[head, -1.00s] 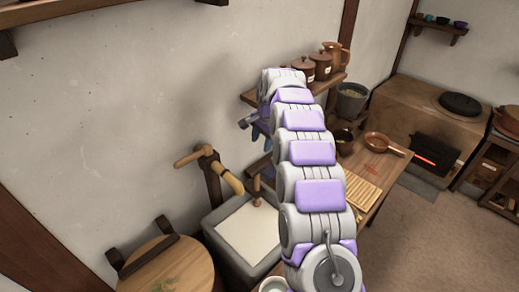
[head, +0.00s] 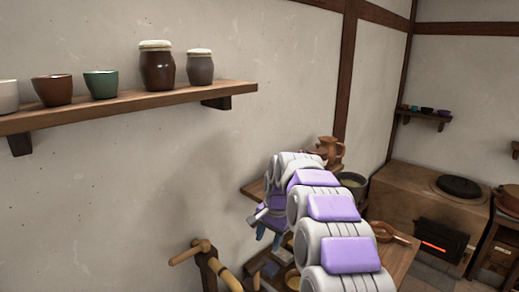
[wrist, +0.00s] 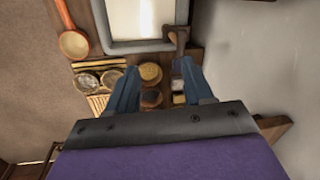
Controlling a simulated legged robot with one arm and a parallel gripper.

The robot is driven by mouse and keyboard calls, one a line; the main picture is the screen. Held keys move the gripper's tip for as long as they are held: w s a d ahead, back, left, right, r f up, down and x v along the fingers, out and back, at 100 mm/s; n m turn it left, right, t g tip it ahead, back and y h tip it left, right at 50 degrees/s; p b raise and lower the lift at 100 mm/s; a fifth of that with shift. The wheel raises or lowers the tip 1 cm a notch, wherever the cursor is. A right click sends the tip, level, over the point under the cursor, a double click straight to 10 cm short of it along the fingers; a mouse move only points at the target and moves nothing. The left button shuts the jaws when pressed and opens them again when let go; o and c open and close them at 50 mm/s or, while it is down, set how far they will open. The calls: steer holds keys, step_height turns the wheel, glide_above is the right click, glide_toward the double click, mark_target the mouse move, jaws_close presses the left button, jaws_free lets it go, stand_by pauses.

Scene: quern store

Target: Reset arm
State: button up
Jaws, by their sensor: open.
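My arm, grey with purple pads, reaches forward and bends down in the head view. My gripper (head: 269,237) hangs at its far end, beside the wall and above the counter. In the wrist view my gripper (wrist: 158,76) shows two blue fingers spread apart with nothing held between them. They point over the wooden counter, above small round containers (wrist: 151,74). I cannot tell the exact height above them.
A wall shelf (head: 130,105) at upper left holds cups and two lidded jars. A wooden tap handle (head: 190,252) stands below. The stove (head: 420,215) is at right. An orange pan (wrist: 74,44) and a pale basin (wrist: 140,20) lie under the wrist.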

steer(key=s+d+n+g, duration=0.1)
steer(key=s+d+n, duration=0.1)
steer(key=s, duration=1.3)
steer(key=s+d+n+g+h, duration=0.1)
steer(key=s+d, duration=0.4)
steer(key=s, duration=1.1)
steer(key=s+d+f+n, duration=0.1)
steer(key=s+d+n, duration=0.3)
steer(key=s, duration=1.2)
steer(key=shift+d+g+h, duration=0.15)
steer(key=shift+g+h, duration=0.25)
stand_by(2.9)
